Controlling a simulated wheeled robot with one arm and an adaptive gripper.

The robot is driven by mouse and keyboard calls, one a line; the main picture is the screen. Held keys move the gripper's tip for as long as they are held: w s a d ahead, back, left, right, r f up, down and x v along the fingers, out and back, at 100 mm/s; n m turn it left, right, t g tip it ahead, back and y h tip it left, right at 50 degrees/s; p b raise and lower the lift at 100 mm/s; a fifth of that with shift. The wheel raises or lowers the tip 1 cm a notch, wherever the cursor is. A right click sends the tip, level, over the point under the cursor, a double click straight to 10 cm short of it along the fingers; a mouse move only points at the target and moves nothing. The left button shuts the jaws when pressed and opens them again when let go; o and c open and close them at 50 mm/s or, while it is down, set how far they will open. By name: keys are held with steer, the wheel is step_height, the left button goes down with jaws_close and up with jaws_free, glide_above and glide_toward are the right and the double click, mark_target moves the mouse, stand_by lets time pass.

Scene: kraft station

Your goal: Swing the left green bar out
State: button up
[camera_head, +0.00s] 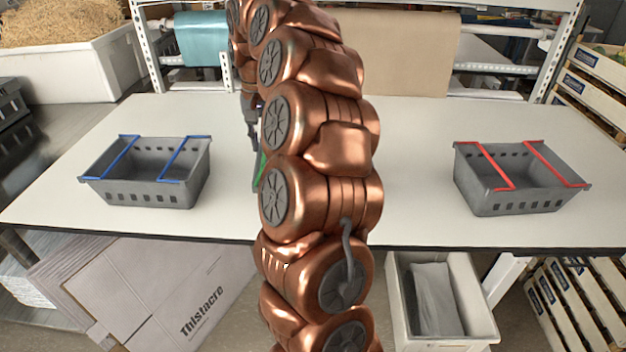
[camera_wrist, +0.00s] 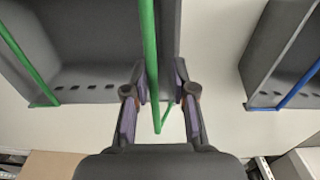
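A grey crate with green bars (camera_wrist: 75,75) fills the left and top of the wrist view. One green bar (camera_wrist: 149,45) runs down between the fingers of my gripper (camera_wrist: 160,88), near the crate's right side wall. Its near end bends back in a short green piece. The fingers stand apart on either side of this bar, with a gap visible, so my gripper looks open. The other green bar (camera_wrist: 28,66) lies across the crate farther left. In the head view my arm hides nearly all of this crate; only a green sliver (camera_head: 260,167) shows.
On the white table (camera_head: 410,190) a grey crate with blue bars (camera_head: 145,190) stands left and one with red bars (camera_head: 515,195) right. The blue-barred crate also shows at the wrist view's right edge (camera_wrist: 285,60). Clear table lies between the crates. A bin (camera_head: 470,300) stands below.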

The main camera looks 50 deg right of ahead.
steer(key=shift+w+a+r, duration=0.15)
steer(key=shift+w+a, duration=0.4)
steer(key=shift+w, duration=0.05)
steer(key=shift+w+a, duration=0.75)
steer(key=shift+w, duration=0.15)
stand_by(0.6)
step_height(320, 180, up, 8)
steer(key=p, duration=0.2)
steer(key=shift+s+d+p, duration=0.3)
steer(key=shift+s, duration=0.1)
stand_by(0.5)
stand_by(0.3)
